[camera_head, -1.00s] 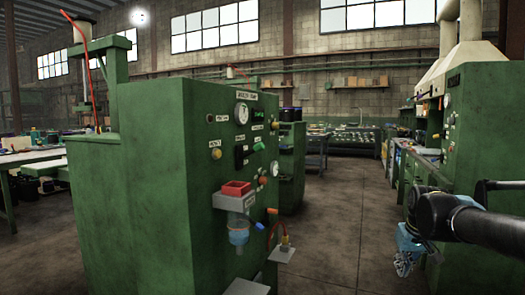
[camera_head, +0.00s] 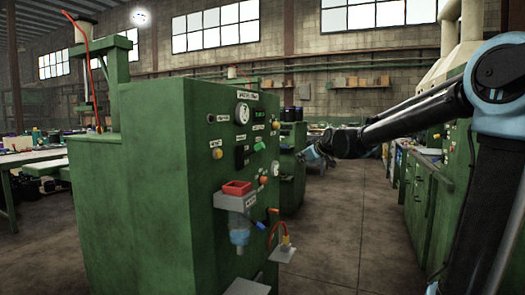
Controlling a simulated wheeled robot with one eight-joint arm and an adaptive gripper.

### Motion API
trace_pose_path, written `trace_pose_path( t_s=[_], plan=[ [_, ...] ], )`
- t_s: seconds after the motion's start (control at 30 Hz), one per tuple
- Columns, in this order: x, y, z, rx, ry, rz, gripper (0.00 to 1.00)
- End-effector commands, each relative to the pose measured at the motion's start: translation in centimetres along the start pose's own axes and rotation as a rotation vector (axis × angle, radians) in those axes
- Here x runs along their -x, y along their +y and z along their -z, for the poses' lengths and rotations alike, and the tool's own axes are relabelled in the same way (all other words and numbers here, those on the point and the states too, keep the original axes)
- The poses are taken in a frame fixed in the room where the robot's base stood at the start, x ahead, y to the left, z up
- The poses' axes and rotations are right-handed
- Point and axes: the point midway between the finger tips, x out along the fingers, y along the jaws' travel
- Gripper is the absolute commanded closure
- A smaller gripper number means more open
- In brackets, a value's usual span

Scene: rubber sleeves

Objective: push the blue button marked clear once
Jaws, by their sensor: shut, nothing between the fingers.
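The green machine cabinet (camera_head: 145,190) stands at centre left, its control panel facing right and seen at a steep angle. A small blue part (camera_head: 261,225) sits low on that panel, under an orange one. I cannot tell whether it is the button marked clear; the small labels are unreadable. My gripper (camera_head: 311,154) is small in the picture, to the right of the panel and apart from it in the image. It is shut and empty.
More green machines (camera_head: 455,160) line the right side. The floor (camera_head: 345,225) between is clear.

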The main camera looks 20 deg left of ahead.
Motion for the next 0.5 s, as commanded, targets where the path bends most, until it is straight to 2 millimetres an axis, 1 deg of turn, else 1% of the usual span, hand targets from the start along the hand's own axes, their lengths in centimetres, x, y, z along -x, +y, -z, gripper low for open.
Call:
trace_pose_path(
  t_s=[0.03,0.1,0.2,0.3,0.5],
  plan=[
    [-1.3,-0.5,1.6,0.021,0.030,0.000,1.00],
    [-2.6,-0.8,3.2,0.043,0.062,-0.005,1.00],
    [-3.7,-1.2,4.7,0.063,0.094,-0.011,1.00],
    [-4.2,-1.4,5.4,0.073,0.109,-0.014,1.00],
    [-4.3,-1.4,5.5,0.075,0.112,-0.016,1.00]
  ],
)
